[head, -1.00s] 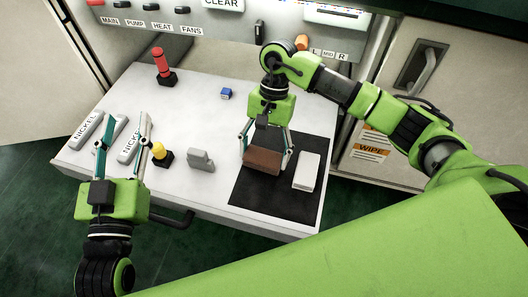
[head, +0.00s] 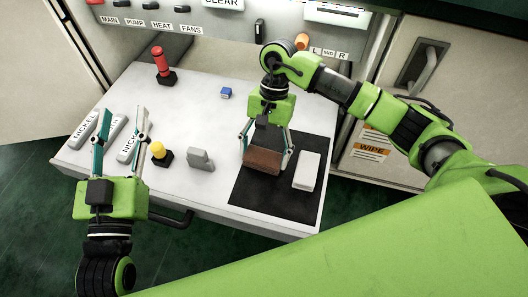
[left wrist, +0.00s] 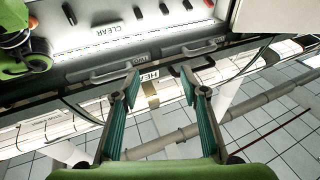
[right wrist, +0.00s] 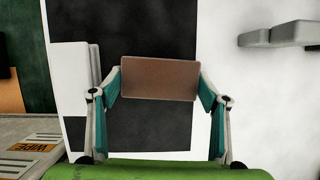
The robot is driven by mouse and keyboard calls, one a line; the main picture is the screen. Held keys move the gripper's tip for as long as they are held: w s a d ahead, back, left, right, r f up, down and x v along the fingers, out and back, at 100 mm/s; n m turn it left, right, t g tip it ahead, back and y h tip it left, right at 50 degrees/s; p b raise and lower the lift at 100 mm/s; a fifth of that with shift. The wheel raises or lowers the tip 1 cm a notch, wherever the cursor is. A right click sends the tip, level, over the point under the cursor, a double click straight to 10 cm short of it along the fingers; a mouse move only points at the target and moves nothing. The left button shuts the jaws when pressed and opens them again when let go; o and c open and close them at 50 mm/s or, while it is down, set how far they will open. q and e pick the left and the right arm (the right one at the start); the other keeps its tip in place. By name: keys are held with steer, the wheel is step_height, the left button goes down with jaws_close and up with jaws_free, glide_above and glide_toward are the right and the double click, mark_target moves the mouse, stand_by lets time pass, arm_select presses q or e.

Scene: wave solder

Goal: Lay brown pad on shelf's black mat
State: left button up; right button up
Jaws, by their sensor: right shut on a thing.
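The brown pad (head: 263,161) is between the fingers of my right gripper (head: 266,156), which is shut on it over the black mat (head: 277,203). In the right wrist view the pad (right wrist: 159,79) spans the gap between the fingertips, with the mat (right wrist: 150,30) behind it. Whether the pad touches the mat I cannot tell. The mat lies on the white shelf (head: 130,185). My left gripper (head: 122,123) is open and empty at the shelf's left front. It also shows open in the left wrist view (left wrist: 158,92).
A white block (head: 306,172) lies on the mat, right of the pad. A grey block (head: 200,160), a yellow knob (head: 160,153), a red-topped post (head: 162,66) and a blue block (head: 226,93) stand on the shelf. NICKEL bars (head: 85,131) lie at the left.

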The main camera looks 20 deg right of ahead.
arm_select(q)
steer(key=shift+r, duration=0.3)
steer(key=shift+s+r+t, duration=0.1)
steer(key=shift+r+t, duration=0.15)
steer(key=shift+t, duration=0.05)
arm_select(e)
steer(key=shift+f, duration=0.1)
arm_select(q)
steer(key=shift+s+r+t, duration=0.2)
steer(key=shift+r+t, duration=0.1)
steer(key=shift+r, duration=0.35)
arm_select(e)
steer(key=shift+f, duration=0.1)
steer(key=o, duration=1.1)
arm_select(q)
steer(key=shift+d+h, duration=0.1)
steer(key=shift+h, duration=0.2)
arm_select(e)
steer(key=shift+v, duration=3.75)
